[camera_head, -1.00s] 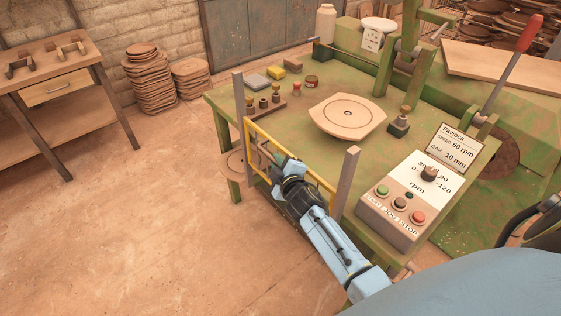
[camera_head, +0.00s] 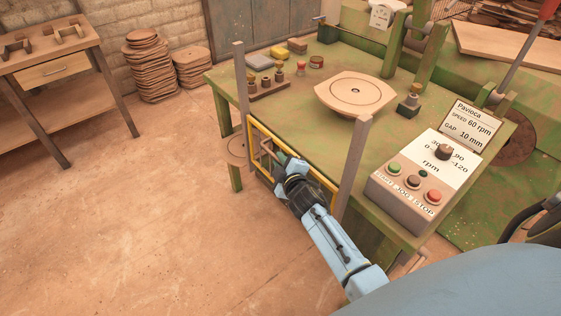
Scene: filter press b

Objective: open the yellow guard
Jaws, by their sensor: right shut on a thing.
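The yellow guard (camera_head: 252,126) is a yellow-edged frame at the front edge of the green press table. It sits between a grey left post (camera_head: 241,80) and a grey right post (camera_head: 354,160), low against them, with its top bar well below the post tops. My right gripper (camera_head: 273,152) is shut on the guard's handle (camera_head: 264,146) at the guard's left part. My right gripper and arm hide much of the guard's middle and lower right. My left gripper is not in view.
A wooden bench (camera_head: 50,75) and stacked discs (camera_head: 150,70) stand left. The floor at left is clear.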

